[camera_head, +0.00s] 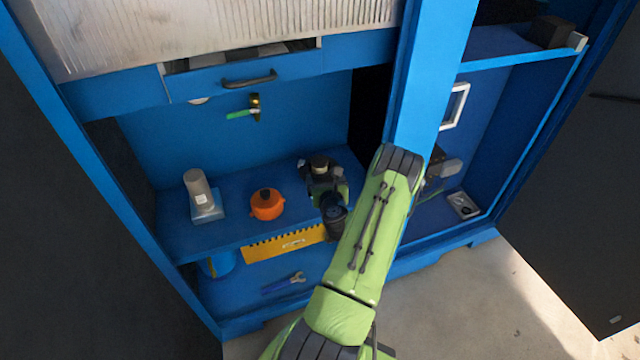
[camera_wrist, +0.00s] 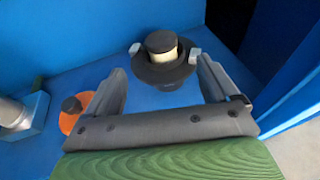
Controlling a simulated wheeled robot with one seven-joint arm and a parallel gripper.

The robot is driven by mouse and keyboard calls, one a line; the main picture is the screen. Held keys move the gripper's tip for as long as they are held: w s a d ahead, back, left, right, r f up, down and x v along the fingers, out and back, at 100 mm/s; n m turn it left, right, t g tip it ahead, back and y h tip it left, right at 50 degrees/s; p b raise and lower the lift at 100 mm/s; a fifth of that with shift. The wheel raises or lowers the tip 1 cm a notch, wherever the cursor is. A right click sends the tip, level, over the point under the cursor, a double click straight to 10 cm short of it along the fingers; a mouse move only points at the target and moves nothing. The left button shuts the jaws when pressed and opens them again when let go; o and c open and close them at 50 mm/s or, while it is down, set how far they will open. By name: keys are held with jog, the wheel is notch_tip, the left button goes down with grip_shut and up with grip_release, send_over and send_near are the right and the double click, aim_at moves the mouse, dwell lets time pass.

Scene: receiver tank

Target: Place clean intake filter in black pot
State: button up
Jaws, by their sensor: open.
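A black pot (camera_wrist: 161,76) with light grey side handles stands on the blue shelf in the wrist view. A cream cylinder with a dark cap, seemingly the intake filter (camera_wrist: 163,52), stands upright in the pot's mouth. How deep it sits is not clear. My gripper (camera_wrist: 162,66) is open, its two fingers apart and pointing toward the pot, with nothing held between them. In the head view the filter's capped top (camera_head: 320,161) shows beyond my gripper (camera_head: 328,178), and my wrist hides part of the pot.
Further left is a grey cylinder (camera_head: 199,190) on a pale blue base. A green-handled tap (camera_head: 250,110) is on the back wall below a drawer (camera_head: 235,82). A blue post (camera_head: 425,80) stands right.

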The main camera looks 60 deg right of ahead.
jog(key=w+a+r+n+t+y, duration=0.2)
jog(key=w+a+r+n+y, duration=0.3)
jog(key=w+n, duration=0.3)
jog(key=w+a+r+n+t+y, duration=0.2)
jog(key=w+a+r+n, duration=0.3)
jog(key=w+a+n, duration=0.25)
jog(key=w+a+r+n+g+y, duration=0.1)
jog(key=w+a+r+n+y, duration=0.15)
jog(key=a+n, duration=0.35)
jog(key=w+a+r+n+y, duration=0.15)
jog(key=a+r+n, duration=0.25)
jog(key=a, duration=0.4)
jog(key=s+a+r+n+g+y, duration=0.1)
jog(key=s+a+r+n+g, duration=0.15)
jog(key=s+a+n, duration=0.45)
jog(key=s+a+r+n+g+y, duration=0.1)
jog(key=s+a+r+n, duration=0.1)
jog(key=a+r+n, duration=0.5)
jog(key=s+a+n+g, duration=0.1)
jog(key=s+a+n, duration=0.2)
jog(key=s, duration=0.5)
jog(key=s+a+n+g, duration=0.1)
jog(key=s+a+n, duration=0.2)
jog(key=s, duration=0.5)
jog(key=shift+s+a+f+n+h, duration=0.3)
jog(key=shift+f+n+h, duration=0.1)
jog(key=shift+n, duration=0.35)
